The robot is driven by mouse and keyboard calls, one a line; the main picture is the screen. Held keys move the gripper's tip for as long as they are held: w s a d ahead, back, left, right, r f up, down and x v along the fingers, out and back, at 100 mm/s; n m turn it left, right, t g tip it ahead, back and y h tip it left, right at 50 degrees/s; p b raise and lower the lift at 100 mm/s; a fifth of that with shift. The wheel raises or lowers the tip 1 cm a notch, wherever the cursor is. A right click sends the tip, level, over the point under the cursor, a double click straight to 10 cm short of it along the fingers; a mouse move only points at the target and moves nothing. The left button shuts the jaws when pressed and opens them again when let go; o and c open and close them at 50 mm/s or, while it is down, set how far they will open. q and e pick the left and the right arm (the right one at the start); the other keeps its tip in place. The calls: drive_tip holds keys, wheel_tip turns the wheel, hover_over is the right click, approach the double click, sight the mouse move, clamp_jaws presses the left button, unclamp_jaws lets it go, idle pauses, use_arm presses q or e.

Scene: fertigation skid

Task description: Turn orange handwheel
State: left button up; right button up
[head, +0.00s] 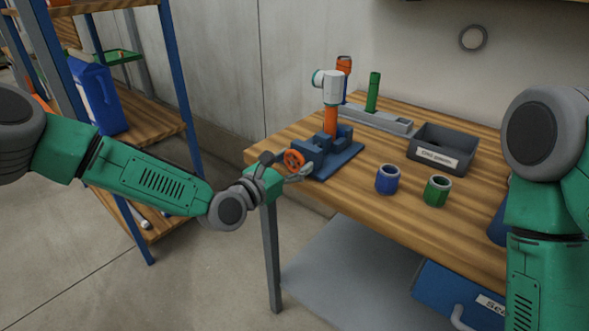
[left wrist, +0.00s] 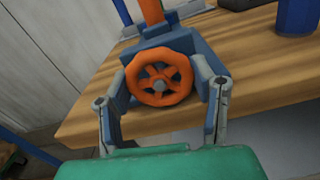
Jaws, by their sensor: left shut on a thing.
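The orange handwheel (head: 293,160) sits on the front of a blue vise (head: 325,152) at the table's left corner. In the left wrist view, the handwheel (left wrist: 159,79) faces me, with spokes and a grey hub. My left gripper (head: 284,169) is at the handwheel with one finger on each side of its rim. It is shut on the wheel; in the wrist view the exact finger contact is hard to make out. An orange pipe with a white head (head: 331,103) stands upright in the vise. My right arm shows at the right; its gripper is out of view.
A shelf (head: 150,118) with a blue jug (head: 95,95) stands left. A blue box (head: 450,290) is below the table.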

use_arm(q)
drive_tip(key=shift+m+b, duration=0.35)
drive_tip(key=shift+m, duration=0.55)
drive_tip(key=o, duration=1.2)
drive_tip(key=shift+a, duration=0.1)
drive_tip(key=v, duration=1.2)
